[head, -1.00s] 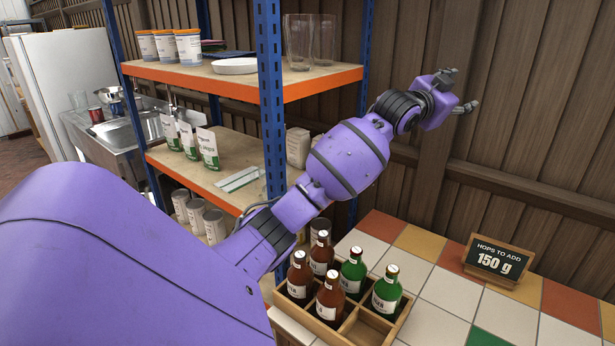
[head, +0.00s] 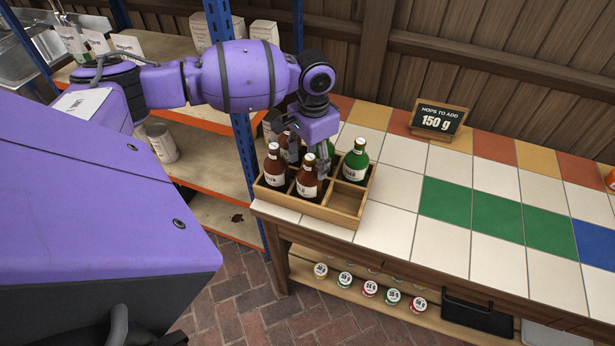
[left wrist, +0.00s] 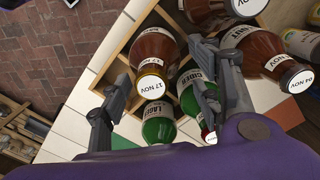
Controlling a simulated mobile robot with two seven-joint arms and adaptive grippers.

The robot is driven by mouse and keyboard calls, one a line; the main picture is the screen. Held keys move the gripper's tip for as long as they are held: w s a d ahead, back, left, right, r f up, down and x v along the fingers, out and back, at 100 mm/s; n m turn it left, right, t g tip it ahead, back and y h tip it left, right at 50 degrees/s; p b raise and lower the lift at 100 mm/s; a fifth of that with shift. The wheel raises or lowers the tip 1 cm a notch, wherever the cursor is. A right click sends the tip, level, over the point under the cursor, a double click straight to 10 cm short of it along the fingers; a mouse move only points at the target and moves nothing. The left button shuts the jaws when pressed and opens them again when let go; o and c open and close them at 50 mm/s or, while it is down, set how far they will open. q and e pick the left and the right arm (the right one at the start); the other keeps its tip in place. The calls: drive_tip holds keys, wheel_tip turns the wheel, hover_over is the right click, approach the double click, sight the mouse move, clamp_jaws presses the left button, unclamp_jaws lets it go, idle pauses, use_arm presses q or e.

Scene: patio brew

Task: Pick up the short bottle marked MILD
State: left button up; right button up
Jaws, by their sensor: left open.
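Several brown and green bottles stand in a divided wooden crate (head: 345,203) at the left end of the tiled counter. My left gripper (head: 309,158) is over the crate, pointing down and open. In the left wrist view its fingers (left wrist: 160,72) lie on either side of a brown bottle (left wrist: 153,52) with a cap reading 17 NOV. This seems to be the front brown bottle (head: 308,185) in the head view; I cannot read its label. Other labels show LAGER (left wrist: 158,127), CIDER (left wrist: 190,95) and NUT (left wrist: 235,45). I cannot make out MILD anywhere. My right gripper is not in view.
A brown bottle (head: 273,170) and a green bottle (head: 356,162) stand close to the gripper. A front crate compartment is empty. A sign reading 150 g (head: 438,120) stands at the back. A blue shelf post (head: 247,165) is left of the counter.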

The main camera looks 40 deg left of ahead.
sight(312, 179)
use_arm(q)
drive_tip(key=shift+s+d+f, duration=0.4)
drive_tip(key=shift+s+f, duration=0.2)
drive_tip(key=shift+f, duration=0.15)
drive_tip(key=f, duration=0.5)
drive_tip(key=shift+w+a, duration=0.15)
drive_tip(key=shift+a, duration=0.05)
drive_tip(key=shift+f, duration=0.1)
drive_tip(key=shift+c, duration=0.5)
drive_tip(key=c, duration=1.3)
